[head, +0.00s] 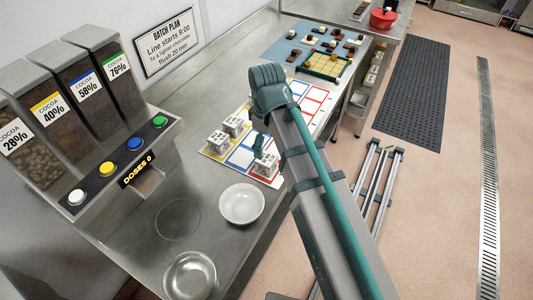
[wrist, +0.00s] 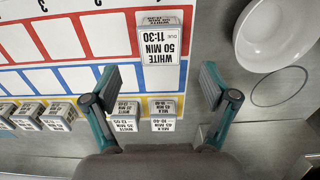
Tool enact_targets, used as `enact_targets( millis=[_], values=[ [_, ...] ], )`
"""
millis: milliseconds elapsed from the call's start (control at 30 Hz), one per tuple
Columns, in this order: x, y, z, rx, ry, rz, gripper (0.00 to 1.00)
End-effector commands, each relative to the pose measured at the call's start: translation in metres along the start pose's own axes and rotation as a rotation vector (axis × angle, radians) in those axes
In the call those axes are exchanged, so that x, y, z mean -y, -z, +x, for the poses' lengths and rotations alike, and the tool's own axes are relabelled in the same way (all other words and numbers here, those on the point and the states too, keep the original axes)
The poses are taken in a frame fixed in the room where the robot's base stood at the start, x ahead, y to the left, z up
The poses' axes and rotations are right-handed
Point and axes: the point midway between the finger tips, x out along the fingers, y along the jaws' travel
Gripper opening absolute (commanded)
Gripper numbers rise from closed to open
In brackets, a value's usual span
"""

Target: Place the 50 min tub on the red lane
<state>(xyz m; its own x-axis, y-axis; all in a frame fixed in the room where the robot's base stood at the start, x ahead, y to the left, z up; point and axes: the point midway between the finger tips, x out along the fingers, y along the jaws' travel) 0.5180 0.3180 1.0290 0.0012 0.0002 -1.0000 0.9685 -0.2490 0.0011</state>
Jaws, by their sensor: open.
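The 50 min tub (wrist: 160,45), a small white box labelled "WHITE 50 MIN, due 11:30", stands upright at the right end of the red lane (wrist: 73,38) in the wrist view. In the head view the tub (head: 265,166) is at the near end of the red lane, just below my gripper (head: 259,143). My gripper (wrist: 160,78) is open and empty in the wrist view. Its fingers are spread wider than the tub, and a gap shows on each side. The tub's base is partly hidden, so I cannot tell its exact fit in the cell.
Several other labelled tubs (wrist: 163,115) line the yellow lane, some between my fingers in the wrist view. The blue lane (wrist: 70,77) lies between. A white bowl (head: 242,203) stands close to the mat. The cocoa dispenser (head: 120,165) is at the left.

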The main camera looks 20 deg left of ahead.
Motion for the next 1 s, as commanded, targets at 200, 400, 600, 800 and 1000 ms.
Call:
enact_targets(
  millis=[200,400,600,800,1000],
  values=[
    [-0.001,0.001,-0.022,0.000,0.000,0.000,0.85],
    [0.000,0.000,-0.029,0.000,0.000,0.000,0.85],
    [0.000,0.000,-0.029,0.000,0.000,0.000,0.85],
    [0.000,0.000,-0.030,0.000,0.000,0.000,0.85],
    [0.000,0.000,-0.054,0.000,0.000,0.000,0.85]
  ],
)
